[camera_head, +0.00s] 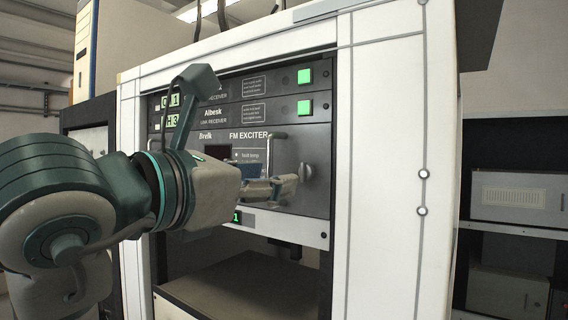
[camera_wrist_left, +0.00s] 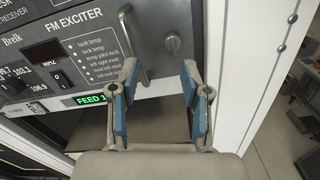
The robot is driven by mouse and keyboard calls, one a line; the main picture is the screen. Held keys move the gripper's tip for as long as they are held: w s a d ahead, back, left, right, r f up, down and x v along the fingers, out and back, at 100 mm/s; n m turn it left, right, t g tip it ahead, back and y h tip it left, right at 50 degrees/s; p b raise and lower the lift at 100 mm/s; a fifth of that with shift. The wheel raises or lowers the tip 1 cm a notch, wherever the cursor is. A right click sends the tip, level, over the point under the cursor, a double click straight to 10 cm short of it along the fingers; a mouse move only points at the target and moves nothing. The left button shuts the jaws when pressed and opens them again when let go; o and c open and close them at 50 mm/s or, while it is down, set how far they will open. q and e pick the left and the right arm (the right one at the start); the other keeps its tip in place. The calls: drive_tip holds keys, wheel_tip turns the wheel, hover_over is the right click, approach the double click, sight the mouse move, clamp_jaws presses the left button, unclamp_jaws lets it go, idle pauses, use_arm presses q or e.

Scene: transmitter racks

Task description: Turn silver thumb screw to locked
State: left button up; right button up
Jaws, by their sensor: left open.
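The silver thumb screw (camera_head: 307,172) sits at the right side of the FM exciter's grey front panel (camera_head: 310,145). In the left wrist view the thumb screw (camera_wrist_left: 173,43) is a small round knob beyond the fingertips, between them and nearer the right one. My left gripper (camera_head: 284,186) reaches in from the left, just left of the screw in the head view. In the left wrist view the left gripper (camera_wrist_left: 160,82) is open with blue-padded fingers and nothing between them. It appears apart from the screw. My right gripper is out of view.
A metal handle (camera_wrist_left: 136,46) stands out from the panel left of the screw, close to the left finger. The white rack frame (camera_head: 385,160) rises to the right. Receivers with green buttons (camera_head: 304,76) sit above. An open bay (camera_head: 240,275) lies below.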

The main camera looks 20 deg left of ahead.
sight(300, 172)
use_arm(q)
drive_tip(key=w+d, duration=0.2)
drive_tip(key=d, duration=0.1)
drive_tip(key=w+d+p, duration=0.1)
drive_tip(key=shift+w+d+r, duration=0.25)
drive_tip(key=shift+a, duration=0.15)
drive_tip(key=shift+w+a, duration=0.15)
drive_tip(key=shift+a, duration=0.1)
drive_tip(key=shift+w+a+f, duration=0.1)
drive_tip(key=shift+w+a, duration=0.1)
drive_tip(key=shift+a, duration=0.05)
drive_tip(key=shift+w+a+f, duration=0.1)
drive_tip(key=shift+w+a, duration=0.15)
drive_tip(key=shift+w, duration=0.2)
drive_tip(key=c, duration=0.7)
drive_tip(key=shift+s+d, duration=0.15)
clamp_jaws()
drive_tip(key=shift+s+d, duration=0.15)
drive_tip(key=shift+d, duration=0.1)
drive_tip(key=shift+a+r, duration=0.1)
drive_tip(key=shift+r, duration=0.1)
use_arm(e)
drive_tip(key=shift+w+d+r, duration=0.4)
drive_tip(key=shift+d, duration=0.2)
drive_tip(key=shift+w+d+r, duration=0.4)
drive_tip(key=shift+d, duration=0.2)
